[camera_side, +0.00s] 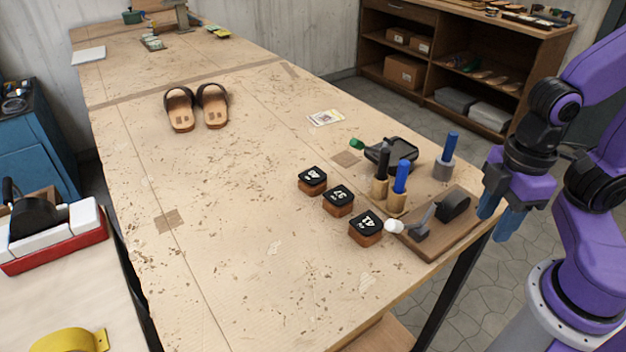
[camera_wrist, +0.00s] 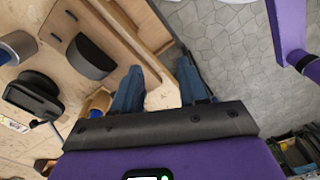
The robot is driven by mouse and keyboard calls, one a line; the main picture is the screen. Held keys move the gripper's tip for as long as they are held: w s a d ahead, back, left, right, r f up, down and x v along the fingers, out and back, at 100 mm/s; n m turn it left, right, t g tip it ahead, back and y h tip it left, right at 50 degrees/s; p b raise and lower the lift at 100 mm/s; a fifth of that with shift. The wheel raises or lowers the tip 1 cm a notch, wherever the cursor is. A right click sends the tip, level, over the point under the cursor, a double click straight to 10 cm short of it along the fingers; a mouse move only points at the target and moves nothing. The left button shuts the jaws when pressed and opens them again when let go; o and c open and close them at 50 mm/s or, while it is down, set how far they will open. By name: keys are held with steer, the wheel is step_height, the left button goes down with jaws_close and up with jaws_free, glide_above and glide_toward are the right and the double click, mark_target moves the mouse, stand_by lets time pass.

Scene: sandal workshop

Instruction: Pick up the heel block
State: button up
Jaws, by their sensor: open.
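Three heel blocks, brown with black numbered tops, lie in a diagonal row on the wooden table in the side view: a far one (camera_side: 312,181), a middle one (camera_side: 338,201) and a near one (camera_side: 366,229). The tops read roughly 40, 37 and 41. My gripper (camera_side: 499,211) has blue fingers, open and empty, pointing down just beyond the table's right edge, well to the right of the blocks. In the wrist view, the gripper (camera_wrist: 160,75) shows its two fingers apart with nothing between them. I cannot clearly make out the heel blocks there.
A wooden board (camera_side: 428,245) with a dark rounded piece (camera_side: 454,206) stands between my gripper and the blocks. Blue-handled (camera_side: 400,178) and black-handled (camera_side: 382,163) tools stand behind, near a black pan-like item (camera_side: 399,152). Sandals (camera_side: 212,108) lie far left. The table's left middle is clear.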

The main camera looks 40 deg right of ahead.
steer(key=shift+o, duration=0.3)
steer(key=o, duration=0.7)
steer(key=shift+c, duration=0.2)
steer(key=w+a+r+n, duration=0.25)
steer(key=w+a, duration=0.25)
steer(key=w, duration=0.4)
steer(key=w+a+r+n, duration=0.1)
steer(key=w+a+r, duration=0.3)
steer(key=w, duration=0.5)
steer(key=n, duration=0.3)
glide_above(314, 175)
steer(key=f, duration=0.9)
steer(key=shift+s+d+f, duration=0.2)
steer(key=shift+s+d, duration=0.05)
steer(key=shift+s, duration=0.05)
steer(key=shift+w+a+f, duration=0.15)
steer(key=shift+f, duration=1.35)
steer(key=shift+w+a+f, duration=0.15)
steer(key=shift+f, duration=1.35)
